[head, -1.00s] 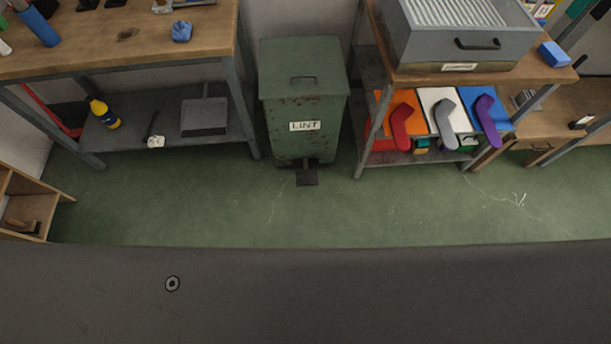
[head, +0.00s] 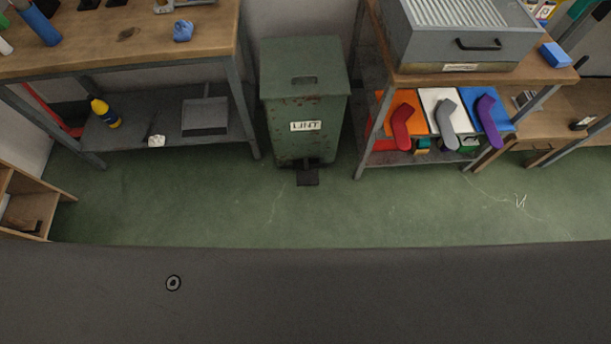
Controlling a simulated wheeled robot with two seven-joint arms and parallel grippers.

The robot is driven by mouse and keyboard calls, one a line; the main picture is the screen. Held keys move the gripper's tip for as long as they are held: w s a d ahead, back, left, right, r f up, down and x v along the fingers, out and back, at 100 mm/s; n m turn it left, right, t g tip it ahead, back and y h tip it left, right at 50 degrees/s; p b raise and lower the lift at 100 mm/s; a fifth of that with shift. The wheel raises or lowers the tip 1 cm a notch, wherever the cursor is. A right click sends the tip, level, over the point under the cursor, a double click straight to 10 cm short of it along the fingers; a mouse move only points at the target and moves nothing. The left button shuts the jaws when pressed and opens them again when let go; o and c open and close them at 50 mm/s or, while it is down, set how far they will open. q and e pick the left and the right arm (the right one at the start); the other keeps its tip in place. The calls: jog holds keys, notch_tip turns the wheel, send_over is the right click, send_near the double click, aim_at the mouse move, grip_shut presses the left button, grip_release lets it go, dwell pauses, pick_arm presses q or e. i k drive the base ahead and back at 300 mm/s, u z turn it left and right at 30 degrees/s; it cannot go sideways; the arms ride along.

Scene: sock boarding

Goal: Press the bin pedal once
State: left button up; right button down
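A green, rust-flecked metal bin (head: 304,100) labelled LINT stands upright on the floor between two benches. Its lid (head: 303,66) is down, with a handle on it. A dark pedal (head: 307,177) sticks out at the bin's foot, just above the green floor. Neither of my grippers shows in the head view.
A wooden workbench (head: 130,50) stands at the left. At the right, a bench bears a grey metal box (head: 455,40), with sock-shaped boards on orange, white and blue panels below. The green floor (head: 250,215) before the bin is clear. A wooden shelf (head: 30,205) is at far left.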

aim_at(307, 177)
jog(key=u, duration=1.9)
jog(key=i, duration=1.8)
jog(key=z, duration=3.1)
